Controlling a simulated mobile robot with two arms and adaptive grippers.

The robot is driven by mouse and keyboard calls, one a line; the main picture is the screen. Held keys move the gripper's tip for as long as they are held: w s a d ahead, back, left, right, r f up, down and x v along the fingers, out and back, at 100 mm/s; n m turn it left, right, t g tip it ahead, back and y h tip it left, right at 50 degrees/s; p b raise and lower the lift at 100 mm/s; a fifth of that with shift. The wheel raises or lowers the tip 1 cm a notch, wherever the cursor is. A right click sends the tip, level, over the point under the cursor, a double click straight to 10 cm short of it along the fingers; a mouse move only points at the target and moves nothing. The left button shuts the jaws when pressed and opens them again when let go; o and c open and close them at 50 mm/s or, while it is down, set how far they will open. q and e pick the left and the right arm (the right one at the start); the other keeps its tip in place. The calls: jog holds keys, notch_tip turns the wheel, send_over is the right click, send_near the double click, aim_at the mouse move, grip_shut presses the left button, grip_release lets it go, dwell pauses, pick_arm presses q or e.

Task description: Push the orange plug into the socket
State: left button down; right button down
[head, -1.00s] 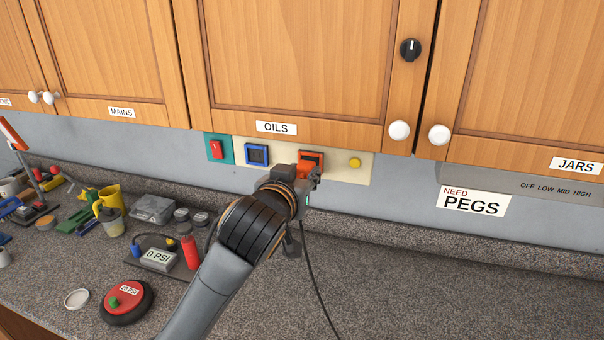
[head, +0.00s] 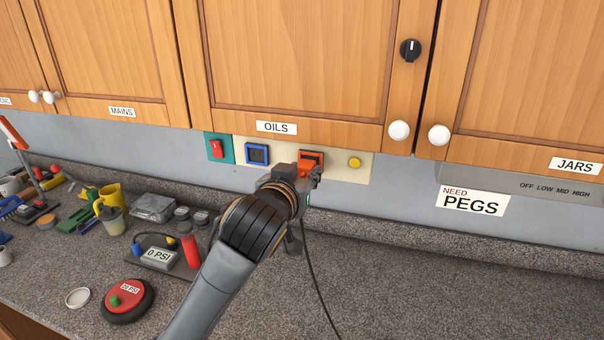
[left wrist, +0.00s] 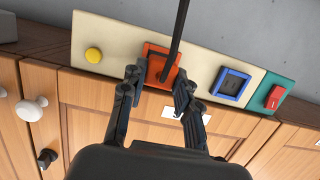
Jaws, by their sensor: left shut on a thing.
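The orange plug (left wrist: 157,68) is between the fingers of my left gripper (left wrist: 160,80), with a black cable running from it. My left gripper is shut on it and also shows in the head view (head: 308,172), right at the wall panel. The orange-framed socket (head: 311,155) is on the cream panel under the OILS cabinet; its frame surrounds the plug in the left wrist view (left wrist: 149,48). The gripper hides most of the plug in the head view. I cannot tell how deep the plug sits. My right gripper is not in view.
A blue-framed socket (head: 256,154), a red switch (head: 216,149) and a yellow button (head: 354,163) flank the orange socket. Wooden cabinets (head: 300,50) hang above. The counter's left side holds a gauge board (head: 158,259), a yellow cup (head: 109,195) and tools; its right side is clear.

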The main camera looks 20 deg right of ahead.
pick_arm(q)
jog(key=shift+w+d, duration=0.4)
jog(key=shift+w, duration=0.2)
jog(key=c, duration=0.9)
grip_release()
jog(key=shift+s+a, duration=0.1)
jog(key=v, duration=1.1)
jog(key=shift+s+a+r, duration=0.1)
jog(key=shift+s+a, duration=0.1)
jog(key=shift+s, duration=0.15)
